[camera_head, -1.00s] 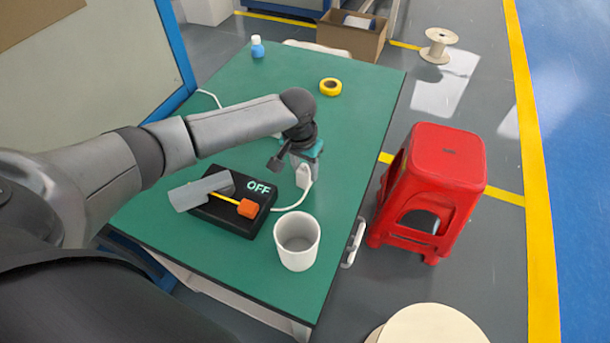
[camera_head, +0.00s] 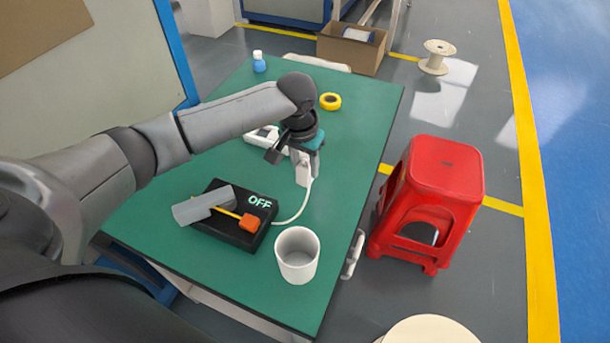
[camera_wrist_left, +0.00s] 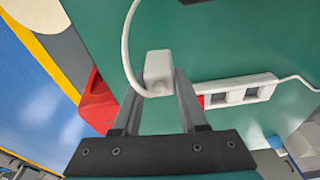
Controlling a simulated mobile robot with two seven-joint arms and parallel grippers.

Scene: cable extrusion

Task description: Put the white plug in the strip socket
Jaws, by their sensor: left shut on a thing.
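The white plug (camera_head: 303,173) is held in my left gripper (camera_head: 304,168), above the green table. In the left wrist view the plug (camera_wrist_left: 158,72) sits between the two fingers of the gripper (camera_wrist_left: 160,88), with its white cord curving away. The white strip socket (camera_head: 262,136) lies on the table behind the gripper in the head view, partly hidden by my arm. In the left wrist view the strip (camera_wrist_left: 238,90) shows dark socket openings and a red part at its near end, to the right of the plug and apart from it. My right gripper is not in view.
A black switch box (camera_head: 233,218) marked OFF, with an orange-tipped lever, and a white cup (camera_head: 297,254) stand at the front of the green table (camera_head: 215,150). Yellow tape (camera_head: 330,101) and a small blue bottle (camera_head: 259,62) are farther back. A red stool (camera_head: 430,200) stands right of the table.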

